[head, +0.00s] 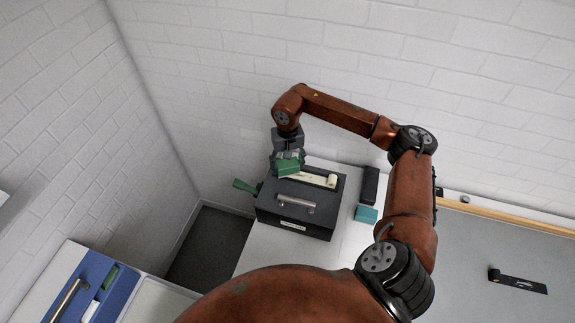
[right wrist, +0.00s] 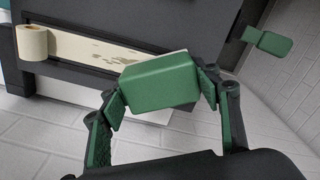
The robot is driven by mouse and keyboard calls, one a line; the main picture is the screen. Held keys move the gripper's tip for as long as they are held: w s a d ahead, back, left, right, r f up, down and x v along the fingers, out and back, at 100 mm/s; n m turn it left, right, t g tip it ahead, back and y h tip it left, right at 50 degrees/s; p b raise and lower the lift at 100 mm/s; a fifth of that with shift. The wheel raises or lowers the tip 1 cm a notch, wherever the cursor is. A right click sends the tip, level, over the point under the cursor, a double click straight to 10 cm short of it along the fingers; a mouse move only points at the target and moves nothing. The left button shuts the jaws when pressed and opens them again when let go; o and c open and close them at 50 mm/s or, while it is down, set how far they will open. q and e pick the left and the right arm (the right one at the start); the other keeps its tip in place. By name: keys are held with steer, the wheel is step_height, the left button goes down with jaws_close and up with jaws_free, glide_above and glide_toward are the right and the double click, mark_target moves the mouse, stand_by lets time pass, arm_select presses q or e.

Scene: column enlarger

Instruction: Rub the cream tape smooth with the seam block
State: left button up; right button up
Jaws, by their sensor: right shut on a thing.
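My right gripper (head: 287,158) is shut on a green seam block (right wrist: 160,82), held between its two green-padded fingers in the right wrist view. In the head view the block (head: 289,168) is over the left end of a recess in the dark box (head: 265,206). The cream tape (right wrist: 88,50) lies as a strip along that recess, with brownish patches on it. A cream roll (right wrist: 32,43) stands at the strip's other end. The block hides one end of the strip. I cannot tell whether block and tape touch. My left gripper is out of view.
The box has a metal handle (head: 297,203) and a green lever (head: 244,186) on its left. A black block (head: 370,184) and a teal block (head: 367,214) stand to its right. A blue tray (head: 69,278) is at lower left. White brick walls stand close behind.

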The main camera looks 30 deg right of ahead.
mark_target(318, 180)
steer(key=shift+f, duration=0.3)
stand_by(0.4)
steer(key=shift+s+d+b, duration=0.3)
steer(key=shift+s+d, duration=0.65)
steer(key=shift+s, duration=0.2)
steer(key=shift+s+d+b, duration=0.25)
steer(key=shift+s+d, duration=0.65)
steer(key=shift+s, duration=0.25)
steer(key=shift+s+d+f, duration=0.1)
steer(key=shift+s+d, duration=0.75)
steer(key=shift+s, duration=0.2)
steer(key=shift+s+d, duration=0.85)
steer(key=shift+s, duration=0.3)
steer(key=shift+s+d+f, duration=0.1)
steer(key=shift+d, duration=0.05)
steer(key=shift+w+a+b, duration=0.25)
steer(key=shift+w+b, duration=0.05)
steer(key=shift+b, duration=0.15)
